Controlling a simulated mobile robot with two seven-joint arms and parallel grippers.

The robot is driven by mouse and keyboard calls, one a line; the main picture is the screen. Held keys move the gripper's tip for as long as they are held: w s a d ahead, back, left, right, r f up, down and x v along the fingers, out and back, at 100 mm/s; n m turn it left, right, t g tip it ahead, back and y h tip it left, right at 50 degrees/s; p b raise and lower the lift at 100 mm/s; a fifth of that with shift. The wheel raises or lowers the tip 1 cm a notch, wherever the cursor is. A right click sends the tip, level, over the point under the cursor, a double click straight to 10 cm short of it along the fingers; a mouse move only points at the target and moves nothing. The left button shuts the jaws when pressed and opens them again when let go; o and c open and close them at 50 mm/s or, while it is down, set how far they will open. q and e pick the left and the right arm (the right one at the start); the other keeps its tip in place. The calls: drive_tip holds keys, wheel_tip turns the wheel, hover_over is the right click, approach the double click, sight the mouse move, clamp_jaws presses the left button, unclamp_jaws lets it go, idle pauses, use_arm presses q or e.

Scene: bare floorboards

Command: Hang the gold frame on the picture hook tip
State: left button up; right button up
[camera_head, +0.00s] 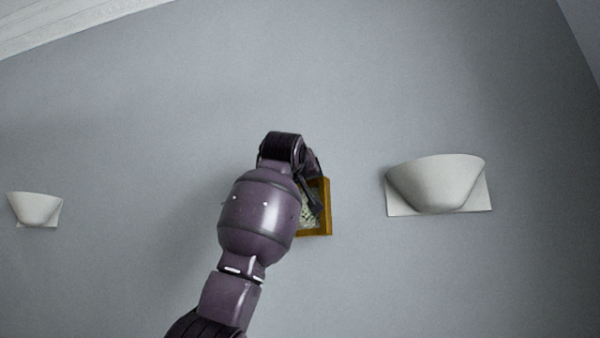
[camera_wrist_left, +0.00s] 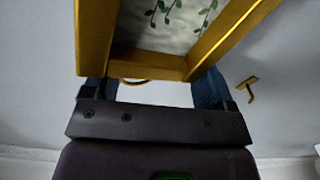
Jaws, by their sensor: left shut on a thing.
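The gold frame (camera_head: 327,208) is up near the grey wall in the head view, partly hidden behind my left arm. In the left wrist view the gold frame (camera_wrist_left: 160,64) fills the upper part, around a pale picture with green leaves. A thin gold ring (camera_wrist_left: 133,82) shows at its near edge, between my fingers. My left gripper (camera_head: 311,193) is shut on the frame; its blue-grey fingers (camera_wrist_left: 152,90) show at either side of the near bar. The small gold picture hook (camera_wrist_left: 248,88) is on the wall right of the frame, apart from it. The head view does not show the hook.
A white wall lamp (camera_head: 437,184) sticks out from the wall to the right of the frame. A smaller white lamp (camera_head: 36,209) is at the far left. The wall between them is otherwise bare. White moulding (camera_head: 60,25) runs along the top left.

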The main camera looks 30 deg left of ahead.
use_arm(q)
drive_tip(key=shift+p+x, duration=0.45)
drive_tip(key=shift+x, duration=0.35)
drive_tip(key=shift+w+a+f, duration=0.15)
drive_tip(key=shift+w+f, duration=0.4)
drive_tip(key=shift+f, duration=0.05)
use_arm(e)
drive_tip(key=shift+s+r, duration=0.1)
drive_tip(key=shift+s, duration=0.2)
use_arm(q)
drive_tip(key=o, duration=1.5)
drive_tip(key=shift+s, duration=0.1)
